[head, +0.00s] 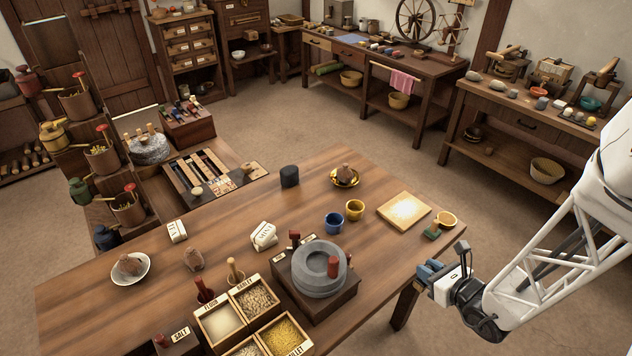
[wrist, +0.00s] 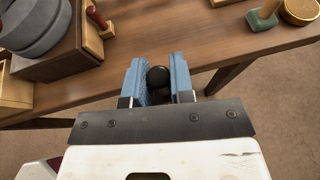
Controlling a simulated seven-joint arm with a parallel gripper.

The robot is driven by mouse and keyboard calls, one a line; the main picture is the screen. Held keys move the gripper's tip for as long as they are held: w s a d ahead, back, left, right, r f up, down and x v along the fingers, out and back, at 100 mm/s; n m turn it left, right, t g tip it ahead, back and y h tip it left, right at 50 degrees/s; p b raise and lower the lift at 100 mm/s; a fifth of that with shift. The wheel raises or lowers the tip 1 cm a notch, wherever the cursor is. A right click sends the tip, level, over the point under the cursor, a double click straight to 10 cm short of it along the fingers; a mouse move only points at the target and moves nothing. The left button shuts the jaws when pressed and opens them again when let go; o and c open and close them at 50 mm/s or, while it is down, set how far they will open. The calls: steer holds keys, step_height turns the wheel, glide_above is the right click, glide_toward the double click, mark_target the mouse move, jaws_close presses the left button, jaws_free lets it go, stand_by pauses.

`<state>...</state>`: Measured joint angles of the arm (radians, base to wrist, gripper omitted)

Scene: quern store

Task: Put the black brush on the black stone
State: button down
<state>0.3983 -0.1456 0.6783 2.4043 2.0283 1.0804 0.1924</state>
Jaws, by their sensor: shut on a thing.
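The black stone (head: 289,176) is a dark, rounded upright block near the far edge of the wooden table, apart from other things. My gripper (head: 430,271) has blue fingers and is off the table's right edge in the head view. In the wrist view my gripper (wrist: 158,64) is shut on the black brush (wrist: 158,78), of which only a dark rounded end shows between the fingers. The rest of the brush is hidden by the fingers, and I cannot make it out in the head view.
Bare wood surrounds the stone.

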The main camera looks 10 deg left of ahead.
steer(key=shift+w+a, duration=0.25)
steer(key=shift+w, duration=0.35)
steer(key=w+a+r+n+g+y, duration=0.2)
steer(key=w+a+n+g, duration=0.1)
steer(key=w+a, duration=0.75)
steer(key=w+a+r+n+g+y, duration=0.3)
steer(key=w+a+n, duration=0.1)
steer(key=w+a, duration=0.65)
steer(key=w+a+r+n+g, duration=0.1)
steer(key=w+a, duration=0.3)
steer(key=a, duration=0.9)
steer(key=shift+a+r+n+g, duration=0.2)
steer(key=shift+r+n+g, duration=0.25)
steer(key=shift+g, duration=0.45)
steer(key=w+a, duration=0.3)
steer(key=w, duration=0.4)
steer(key=w+a+f, duration=0.1)
steer(key=w+a, duration=0.2)
steer(key=w, duration=0.4)
steer(key=shift+w+a+f, duration=0.15)
steer(key=shift+w+f, duration=0.15)
